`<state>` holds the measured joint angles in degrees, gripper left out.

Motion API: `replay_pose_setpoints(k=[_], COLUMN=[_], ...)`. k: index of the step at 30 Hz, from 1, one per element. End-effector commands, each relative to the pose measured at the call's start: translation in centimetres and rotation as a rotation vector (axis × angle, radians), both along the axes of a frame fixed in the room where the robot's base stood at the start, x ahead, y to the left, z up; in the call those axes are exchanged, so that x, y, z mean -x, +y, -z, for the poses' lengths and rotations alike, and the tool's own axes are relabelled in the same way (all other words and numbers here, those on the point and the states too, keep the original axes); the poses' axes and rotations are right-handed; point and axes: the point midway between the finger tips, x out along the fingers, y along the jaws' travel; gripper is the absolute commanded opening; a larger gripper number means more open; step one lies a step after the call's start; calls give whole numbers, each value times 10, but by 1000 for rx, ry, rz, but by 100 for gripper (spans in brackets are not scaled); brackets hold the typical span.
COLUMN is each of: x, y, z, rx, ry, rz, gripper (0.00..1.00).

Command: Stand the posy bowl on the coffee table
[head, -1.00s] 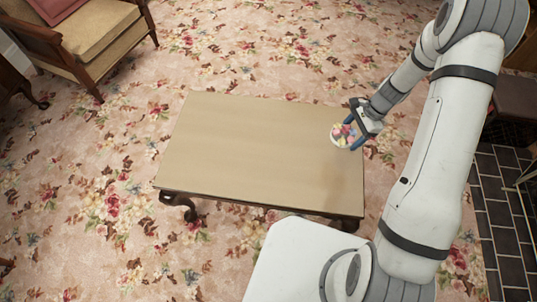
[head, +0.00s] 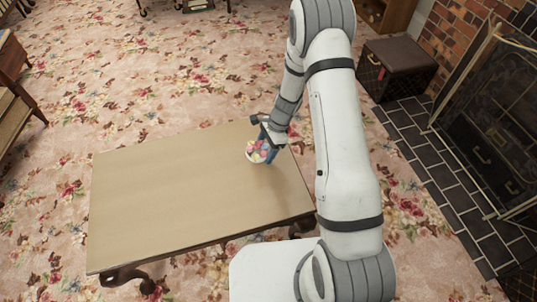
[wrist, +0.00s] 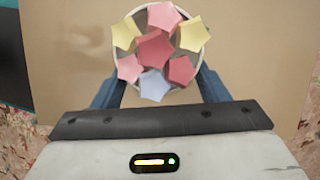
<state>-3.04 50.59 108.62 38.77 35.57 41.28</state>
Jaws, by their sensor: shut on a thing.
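The posy bowl (head: 258,152) is a small white bowl filled with pink, yellow and blue flowers. In the wrist view the bowl (wrist: 160,45) sits between the two blue fingers. My gripper (head: 265,147) is shut on it. The coffee table (head: 180,195) is a low table with a plain tan top and dark curved legs. The bowl is over the right part of the tabletop, near its far right corner. I cannot tell whether its base touches the top.
The rest of the tabletop is bare. A brown box (head: 397,68) stands at the upper right beside dark hearth tiles (head: 420,150). A fireplace screen (head: 490,120) is at the right edge. A wooden chair (head: 15,105) is at the left edge. Floral carpet lies around the table.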

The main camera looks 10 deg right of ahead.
Motion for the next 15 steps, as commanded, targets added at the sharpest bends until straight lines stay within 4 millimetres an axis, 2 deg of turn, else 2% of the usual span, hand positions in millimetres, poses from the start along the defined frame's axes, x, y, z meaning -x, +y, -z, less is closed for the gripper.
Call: replay_pose_setpoints(k=[6, 15], x=[1, 0], y=[0, 0], z=[31, 34], rx=[0, 0], ry=[2, 0], rz=[-1, -2], gripper=[40, 39])
